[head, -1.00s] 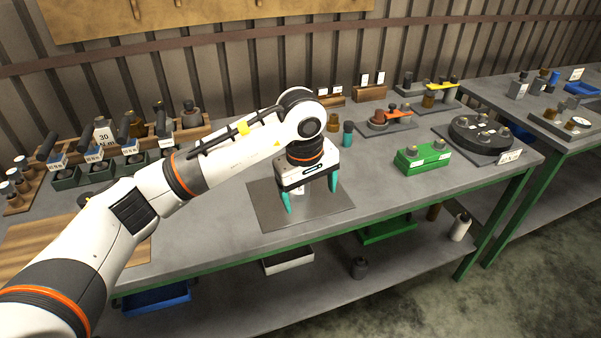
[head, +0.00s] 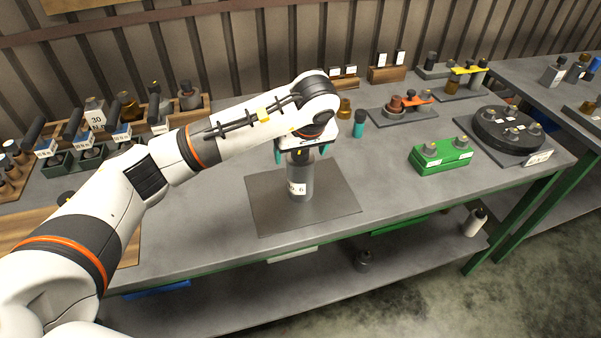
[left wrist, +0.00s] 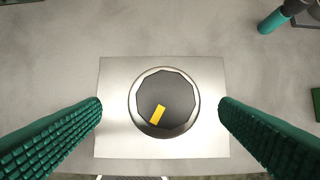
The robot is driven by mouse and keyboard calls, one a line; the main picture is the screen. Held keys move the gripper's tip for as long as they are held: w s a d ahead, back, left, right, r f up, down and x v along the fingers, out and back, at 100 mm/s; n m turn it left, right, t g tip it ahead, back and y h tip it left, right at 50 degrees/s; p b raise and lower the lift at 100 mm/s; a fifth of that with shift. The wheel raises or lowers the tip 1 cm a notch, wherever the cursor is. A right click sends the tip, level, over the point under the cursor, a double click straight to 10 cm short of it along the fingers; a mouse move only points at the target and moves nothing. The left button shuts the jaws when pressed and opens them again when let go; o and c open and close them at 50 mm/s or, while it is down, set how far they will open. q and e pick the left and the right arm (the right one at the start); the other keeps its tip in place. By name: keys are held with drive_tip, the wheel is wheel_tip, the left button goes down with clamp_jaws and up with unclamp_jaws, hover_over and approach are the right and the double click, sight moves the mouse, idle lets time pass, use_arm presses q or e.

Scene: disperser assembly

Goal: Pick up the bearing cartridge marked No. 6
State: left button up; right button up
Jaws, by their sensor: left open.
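The bearing cartridge No. 6 (head: 300,182) is a grey cylinder with a dark upper part and a white label reading "6". It stands upright on a flat metal plate (head: 338,205) on the bench. In the left wrist view its dark round top with a yellow mark (left wrist: 165,100) lies centred between the fingers. My left gripper (head: 305,152) is open above the cartridge, its teal fingers to either side of the top and apart from it in the left wrist view (left wrist: 160,118). My right gripper is not in view.
A green block with two grey-topped parts (head: 440,158) and a dark round fixture (head: 508,132) stand to the right. A teal-bodied bottle (head: 359,126) is behind the plate. Several black-handled tools and small boxes crowd the left. The bench around the plate is clear.

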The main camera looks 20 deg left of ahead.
sight(300, 161)
use_arm(q)
drive_tip(key=x, duration=0.1)
drive_tip(key=p+x, duration=0.1)
drive_tip(key=x, duration=0.2)
drive_tip(key=shift+d+f+p, duration=0.25)
drive_tip(key=shift+p, duration=0.05)
drive_tip(key=shift+w+a+f, duration=0.15)
drive_tip(key=shift+w+f, duration=0.05)
drive_tip(key=shift+f, duration=0.15)
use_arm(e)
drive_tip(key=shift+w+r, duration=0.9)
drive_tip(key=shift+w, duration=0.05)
use_arm(q)
drive_tip(key=shift+c, duration=0.3)
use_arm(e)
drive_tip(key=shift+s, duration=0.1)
use_arm(q)
drive_tip(key=c, duration=1.8)
drive_tip(key=shift+w+r, duration=0.1)
drive_tip(key=shift+r, duration=0.1)
clamp_jaws()
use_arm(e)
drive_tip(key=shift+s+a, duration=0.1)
